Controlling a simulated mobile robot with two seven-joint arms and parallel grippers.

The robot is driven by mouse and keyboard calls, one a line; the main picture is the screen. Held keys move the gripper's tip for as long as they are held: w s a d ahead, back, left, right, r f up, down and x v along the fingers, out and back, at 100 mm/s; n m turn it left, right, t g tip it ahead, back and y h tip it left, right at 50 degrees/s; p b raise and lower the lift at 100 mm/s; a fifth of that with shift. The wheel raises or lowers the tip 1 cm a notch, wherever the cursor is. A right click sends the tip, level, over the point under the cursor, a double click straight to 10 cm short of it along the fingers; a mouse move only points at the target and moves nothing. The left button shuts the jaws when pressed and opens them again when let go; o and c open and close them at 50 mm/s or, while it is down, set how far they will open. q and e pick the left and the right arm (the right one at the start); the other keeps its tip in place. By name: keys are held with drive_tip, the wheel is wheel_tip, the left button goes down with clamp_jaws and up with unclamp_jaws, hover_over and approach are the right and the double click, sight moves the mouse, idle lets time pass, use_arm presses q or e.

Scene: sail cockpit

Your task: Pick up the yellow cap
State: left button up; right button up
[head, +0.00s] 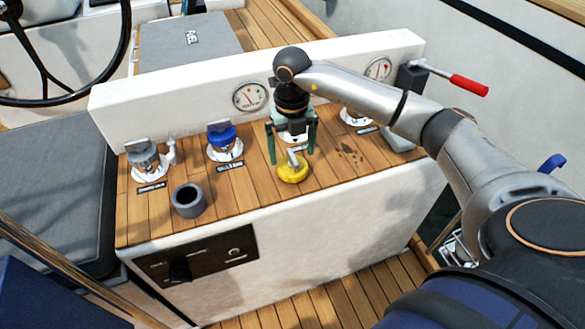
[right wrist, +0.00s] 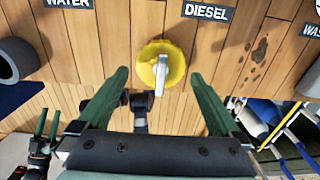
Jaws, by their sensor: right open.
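The yellow cap (head: 293,172) lies on the wooden top of the console, near its front edge. A grey metal handle stands up from its middle. In the right wrist view the cap (right wrist: 175,58) shows between the two finger ends, below the DIESEL label. My right gripper (head: 292,158) points down at the cap with its green fingers apart, one to each side. The fingers (right wrist: 159,73) hold nothing, and whether they touch the cap I cannot tell. My left gripper (right wrist: 47,122) shows small at the lower left of the right wrist view, away from the console; its opening is unclear.
A dark grey cup (head: 189,201) stands on the console to the left. A blue-capped deck fitting (head: 222,139) and a grey-capped one (head: 146,158) stand behind it. Gauges (head: 250,97) line the upright panel. A red-handled lever (head: 468,85) sticks out at right.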

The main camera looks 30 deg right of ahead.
sight(293, 156)
wheel_tip(293, 156, down, 4)
drive_tip(key=shift+s+r, duration=0.1)
drive_tip(key=shift+r, duration=0.05)
drive_tip(key=c, duration=1)
drive_tip(key=shift+c, duration=1.2)
drive_tip(key=shift+r, duration=0.15)
